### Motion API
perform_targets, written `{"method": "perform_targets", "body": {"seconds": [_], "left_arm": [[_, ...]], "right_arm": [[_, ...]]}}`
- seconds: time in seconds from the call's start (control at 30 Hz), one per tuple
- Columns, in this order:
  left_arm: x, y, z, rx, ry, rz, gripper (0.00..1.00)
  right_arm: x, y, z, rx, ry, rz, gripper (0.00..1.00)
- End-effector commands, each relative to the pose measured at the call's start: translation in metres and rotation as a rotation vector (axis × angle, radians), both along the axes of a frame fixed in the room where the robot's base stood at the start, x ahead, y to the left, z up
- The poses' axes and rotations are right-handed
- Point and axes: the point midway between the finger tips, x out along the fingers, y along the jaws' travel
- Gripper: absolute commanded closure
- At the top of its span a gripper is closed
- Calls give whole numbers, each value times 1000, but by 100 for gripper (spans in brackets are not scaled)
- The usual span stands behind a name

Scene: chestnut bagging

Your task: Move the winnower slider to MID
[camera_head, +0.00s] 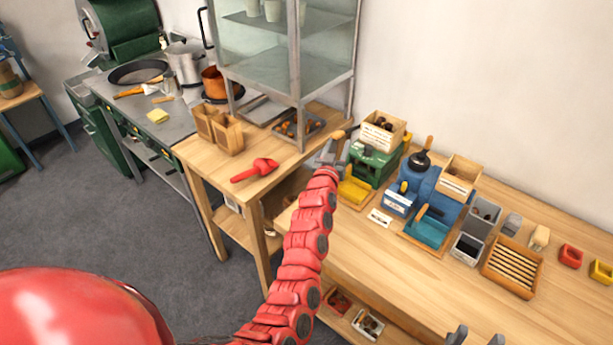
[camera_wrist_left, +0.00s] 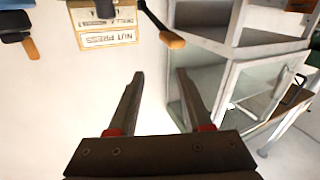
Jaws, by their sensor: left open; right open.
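A blue machine (camera_head: 422,182) with a black dome, a wooden handle and a blue tray stands on the right bench; it may be the winnower, but its front label (camera_head: 397,202) is too small to read and I cannot make out a slider. Left of it stands a green machine (camera_head: 372,165) with a yellow tray. My left gripper (camera_head: 334,150) is open and empty, just left of the green machine. In the left wrist view its fingers (camera_wrist_left: 160,76) are apart, near a crate marked NUT PRESS (camera_wrist_left: 106,38). My right gripper (camera_head: 477,339) is open, only its fingertips showing at the bottom edge.
A wooden-handled lever (camera_wrist_left: 170,40) is close to my left gripper. A glass cabinet (camera_head: 280,60) stands behind it, and a red scoop (camera_head: 254,170) lies left. Grey bins (camera_head: 466,248) and a slatted tray (camera_head: 512,267) are right of the blue machine.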

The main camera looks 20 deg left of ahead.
Motion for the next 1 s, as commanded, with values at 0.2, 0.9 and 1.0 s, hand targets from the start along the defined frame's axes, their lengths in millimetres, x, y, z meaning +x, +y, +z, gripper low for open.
{"method": "perform_targets", "body": {"seconds": [0.2, 0.9, 1.0], "left_arm": [[-40, 25, -8, 10, -169, 123, 50], [-146, 40, 8, 79, -538, 238, 50], [-147, 40, 8, 79, -542, 239, 50]], "right_arm": [[0, 0, -5, 0, 0, 0, 50], [0, 0, -11, 0, 0, 0, 50], [0, 0, -11, 0, 0, 0, 50]]}}
